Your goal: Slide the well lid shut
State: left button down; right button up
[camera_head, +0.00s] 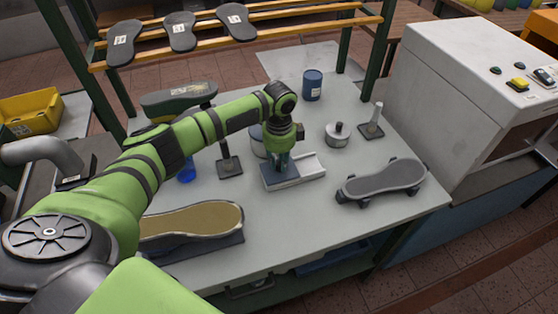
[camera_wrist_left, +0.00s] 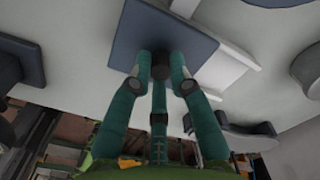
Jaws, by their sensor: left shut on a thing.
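The well lid (camera_head: 282,184) is a flat blue-grey plate on a white well body (camera_head: 309,166) near the middle of the table. The lid covers the left part, and a white stretch with raised rails shows to its right. My left gripper (camera_head: 280,164) reaches down from above onto the lid. In the left wrist view its teal fingers (camera_wrist_left: 160,74) are closed around a small dark round knob (camera_wrist_left: 161,58) on the lid (camera_wrist_left: 130,35). The white body (camera_wrist_left: 235,62) shows beside the lid there. The inside of the well cannot be made out. My right gripper is out of view.
A round grey pot (camera_head: 337,136), a stand (camera_head: 372,127), a blue can (camera_head: 312,84) and a dark stand (camera_head: 229,162) surround the well.

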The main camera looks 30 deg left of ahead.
aim_at(277, 164)
pick_arm(q)
jog(key=c, duration=1.4)
grip_release()
jog(key=shift+s+a+f, duration=0.15)
jog(key=shift+o, duration=1.3)
jog(key=shift+r, duration=0.25)
notch_tip(277, 164, up, 12)
jog(key=shift+f, duration=0.15)
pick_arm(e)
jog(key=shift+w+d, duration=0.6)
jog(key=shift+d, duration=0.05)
